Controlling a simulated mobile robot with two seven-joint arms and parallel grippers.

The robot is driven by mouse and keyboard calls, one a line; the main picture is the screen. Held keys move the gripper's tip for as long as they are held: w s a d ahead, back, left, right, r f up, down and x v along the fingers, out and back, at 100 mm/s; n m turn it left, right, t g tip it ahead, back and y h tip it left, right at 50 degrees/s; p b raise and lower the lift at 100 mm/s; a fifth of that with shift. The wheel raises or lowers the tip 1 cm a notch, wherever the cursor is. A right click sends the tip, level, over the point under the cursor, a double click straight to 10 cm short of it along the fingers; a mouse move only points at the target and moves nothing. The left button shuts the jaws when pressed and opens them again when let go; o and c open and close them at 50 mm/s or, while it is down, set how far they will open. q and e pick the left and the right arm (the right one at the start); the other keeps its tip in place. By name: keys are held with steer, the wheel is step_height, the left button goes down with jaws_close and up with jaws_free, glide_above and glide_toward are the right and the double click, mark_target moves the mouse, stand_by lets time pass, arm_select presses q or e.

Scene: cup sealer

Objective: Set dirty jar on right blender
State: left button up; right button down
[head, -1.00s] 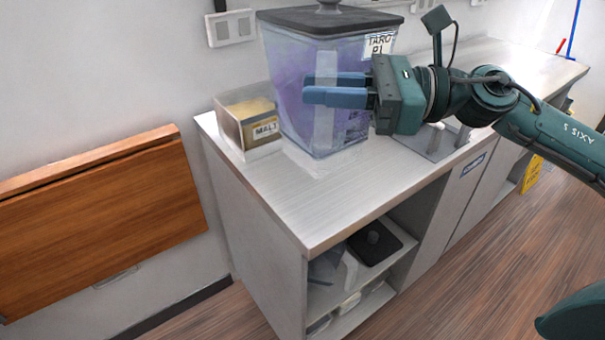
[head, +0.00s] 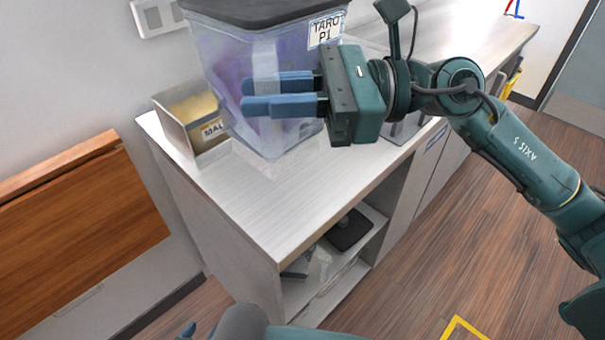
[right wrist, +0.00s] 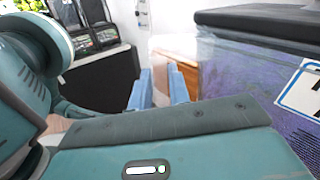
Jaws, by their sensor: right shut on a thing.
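My right gripper (head: 284,94) reaches in from the right in the head view, with its blue fingers level and pointing left. It is shut on a see-through thing with a pale vertical strip (head: 266,62), which looks like the clear jar. Its outline is hard to tell from the purple container behind it. In the right wrist view the blue fingers (right wrist: 160,88) stand left of that container. My left gripper (head: 188,330) only just shows at the bottom edge, and its opening cannot be made out. I cannot make out the right blender.
The purple container (head: 222,70) with a black lid and a "TARO P1" label stands on the counter (head: 255,215). A small bin (head: 176,130) stands left of it. A clear box-like thing (head: 405,127) is partly hidden behind my right gripper. The front counter corner is bare.

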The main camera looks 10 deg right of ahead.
mark_target(275, 157)
steer(key=shift+r, duration=0.25)
steer(key=shift+f, duration=0.25)
step_height(275, 157, down, 5)
steer(key=shift+f, duration=0.1)
step_height(275, 157, down, 4)
steer(key=shift+r, duration=0.2)
steer(key=shift+f, duration=0.25)
arm_select(q)
steer(key=shift+w+d, duration=0.1)
steer(key=shift+d, duration=0.15)
steer(key=shift+f, duration=0.1)
arm_select(e)
steer(key=shift+f, duration=0.15)
